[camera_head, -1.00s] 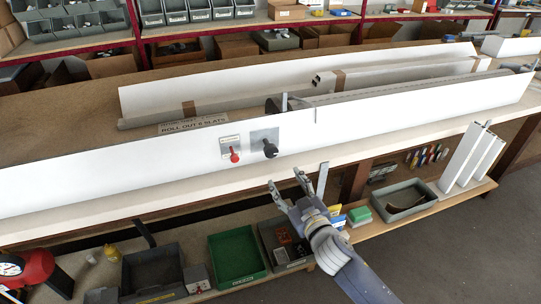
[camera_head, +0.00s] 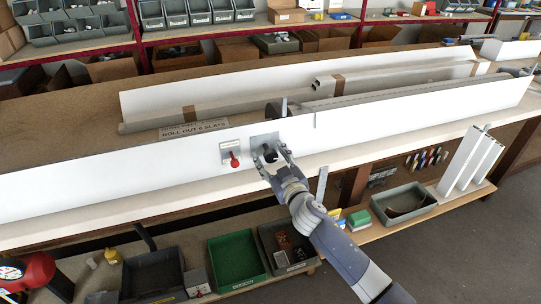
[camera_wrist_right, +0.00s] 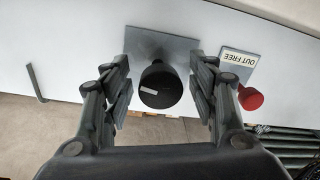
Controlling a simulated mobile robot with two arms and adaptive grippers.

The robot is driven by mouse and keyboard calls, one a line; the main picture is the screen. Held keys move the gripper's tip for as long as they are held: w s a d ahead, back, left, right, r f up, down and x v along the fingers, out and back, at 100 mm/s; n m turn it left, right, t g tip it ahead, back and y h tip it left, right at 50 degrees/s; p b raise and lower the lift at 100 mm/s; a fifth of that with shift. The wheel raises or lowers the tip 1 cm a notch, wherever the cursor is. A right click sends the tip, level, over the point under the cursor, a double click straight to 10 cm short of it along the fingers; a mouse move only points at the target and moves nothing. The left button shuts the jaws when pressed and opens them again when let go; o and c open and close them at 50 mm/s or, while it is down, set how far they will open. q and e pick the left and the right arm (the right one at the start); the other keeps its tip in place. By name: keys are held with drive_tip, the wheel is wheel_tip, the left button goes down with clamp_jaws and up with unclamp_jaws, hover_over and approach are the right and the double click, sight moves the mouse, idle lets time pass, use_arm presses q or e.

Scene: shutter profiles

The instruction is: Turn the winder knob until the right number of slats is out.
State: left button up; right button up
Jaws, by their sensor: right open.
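The black winder knob (camera_head: 270,156) sits on a square grey plate (camera_head: 261,140) on the front of the long white panel (camera_head: 120,175). My right gripper (camera_head: 270,157) is open, with a finger on either side of the knob. In the right wrist view the round knob (camera_wrist_right: 160,86) lies between the two spread fingers (camera_wrist_right: 158,62), with gaps on both sides. A sign (camera_head: 193,130) behind the panel reads "ROLL OUT" and a number of slats; the digit is hard to read. The grey slats (camera_head: 380,94) stretch right behind the panel. My left gripper is out of view.
A thin grey upright piece (camera_head: 322,184) stands at the bench edge near my right arm. Bins, including a green one (camera_head: 237,286), stand on the shelf below.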

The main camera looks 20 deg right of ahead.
drive_tip(key=shift+w, duration=0.2)
drive_tip(key=c, duration=1.1)
drive_tip(key=shift+n, duration=0.4)
